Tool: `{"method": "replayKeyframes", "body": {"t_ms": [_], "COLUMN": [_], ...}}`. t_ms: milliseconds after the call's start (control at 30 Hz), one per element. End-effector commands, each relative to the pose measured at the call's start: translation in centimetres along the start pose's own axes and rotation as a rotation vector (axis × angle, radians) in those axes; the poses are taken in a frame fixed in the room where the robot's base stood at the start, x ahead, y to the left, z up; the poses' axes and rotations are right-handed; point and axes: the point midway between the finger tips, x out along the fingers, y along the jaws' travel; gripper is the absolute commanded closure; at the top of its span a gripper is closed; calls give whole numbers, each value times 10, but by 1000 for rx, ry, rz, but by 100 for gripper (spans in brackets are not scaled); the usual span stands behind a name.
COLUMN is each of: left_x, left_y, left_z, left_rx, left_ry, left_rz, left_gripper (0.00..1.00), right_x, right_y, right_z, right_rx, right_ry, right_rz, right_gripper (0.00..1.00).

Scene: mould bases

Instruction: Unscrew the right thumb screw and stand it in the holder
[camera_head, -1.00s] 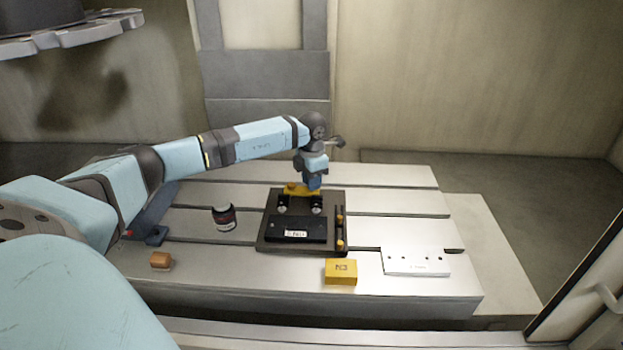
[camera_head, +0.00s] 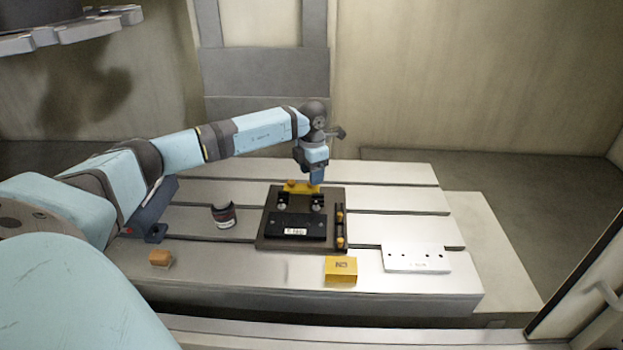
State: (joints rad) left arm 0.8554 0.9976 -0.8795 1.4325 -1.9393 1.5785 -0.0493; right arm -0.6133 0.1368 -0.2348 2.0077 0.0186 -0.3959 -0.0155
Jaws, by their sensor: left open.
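A dark mould base (camera_head: 262,240) lies on the slotted table, with a black labelled block (camera_head: 283,221) on it. Two small dark posts with silvery round parts stand behind the block, a left one (camera_head: 282,205) and a right one (camera_head: 317,205). They look like the thumb screws, but are too small to be sure. A yellow piece (camera_head: 296,187) lies behind them. My left gripper (camera_head: 317,184) points down just behind the right post, at the yellow piece's right end, and is open. Whether it touches anything cannot be told. My right gripper is out of view. Which part is the holder is unclear.
A dark strip with yellow knobs (camera_head: 340,242) runs along the base's right side. The table's back right is clear.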

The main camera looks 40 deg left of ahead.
Motion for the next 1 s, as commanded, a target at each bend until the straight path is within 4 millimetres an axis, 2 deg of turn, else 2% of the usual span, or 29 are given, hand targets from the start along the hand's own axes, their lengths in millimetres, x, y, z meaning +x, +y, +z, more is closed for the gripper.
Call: {"method": "replayKeyframes", "body": {"t_ms": [100, 300, 500, 700, 1000], "left_x": [-29, -75, -105, -115, -115], "left_y": [1, 0, 0, 0, 0], "left_z": [0, 1, 0, 0, 0], "left_rx": [1, 0, 0, 0, 0], "left_ry": [-4, -5, -3, -1, 0], "left_rz": [2, 1, 0, 0, 0], "left_gripper": [46, 46, 46, 46, 46], "right_x": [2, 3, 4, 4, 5], "right_y": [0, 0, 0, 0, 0], "right_z": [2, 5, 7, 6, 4], "right_rx": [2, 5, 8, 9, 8], "right_ry": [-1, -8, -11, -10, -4], "right_rz": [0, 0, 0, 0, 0], "right_gripper": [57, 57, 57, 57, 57]}}
